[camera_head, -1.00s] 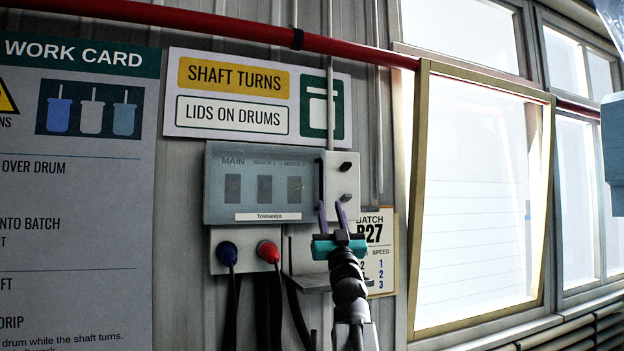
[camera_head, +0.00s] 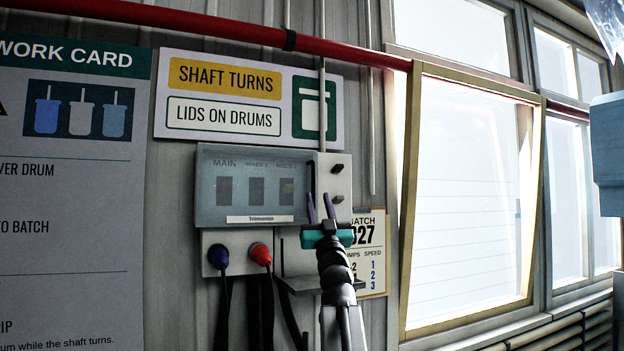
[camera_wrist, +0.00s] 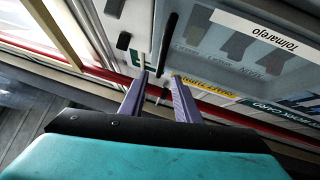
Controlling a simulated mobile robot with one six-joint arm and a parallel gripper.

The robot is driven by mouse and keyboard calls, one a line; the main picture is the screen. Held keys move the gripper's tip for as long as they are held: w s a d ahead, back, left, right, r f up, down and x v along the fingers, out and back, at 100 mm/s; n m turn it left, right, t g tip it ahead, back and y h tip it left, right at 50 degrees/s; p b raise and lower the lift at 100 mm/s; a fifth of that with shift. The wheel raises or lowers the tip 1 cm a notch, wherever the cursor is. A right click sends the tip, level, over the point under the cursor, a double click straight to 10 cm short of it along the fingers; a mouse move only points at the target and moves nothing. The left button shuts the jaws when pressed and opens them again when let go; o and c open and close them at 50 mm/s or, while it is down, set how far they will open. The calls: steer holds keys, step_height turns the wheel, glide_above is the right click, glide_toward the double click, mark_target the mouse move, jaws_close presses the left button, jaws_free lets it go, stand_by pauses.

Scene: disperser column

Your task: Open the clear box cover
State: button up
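The clear box cover (camera_head: 250,208) is a smoky see-through panel on the wall box. It is shut over several dark switches and bears a white label. Its dark upright handle (camera_wrist: 168,42) is near the edge beside the fingers in the wrist view. My gripper (camera_head: 320,199) is in front of the cover's lower right corner. Its two purple fingers (camera_wrist: 160,82) are apart with nothing held. The handle's end lies between or just beyond the fingertips in the wrist view; I cannot tell the exact depth or whether they touch.
A grey plate with two black knobs (camera_head: 337,169) is right of the cover. Blue (camera_head: 218,257) and red (camera_head: 260,254) plugs with hanging cables are below it. A small grey shelf (camera_head: 300,284) and a batch card (camera_head: 372,255) are near my arm. A tilted window frame (camera_head: 411,200) stands right.

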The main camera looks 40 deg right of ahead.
mark_target(314, 181)
steer(key=shift+p+x, duration=1.65)
steer(key=shift+x, duration=3.2)
jaws_close()
steer(key=shift+a, duration=0.1)
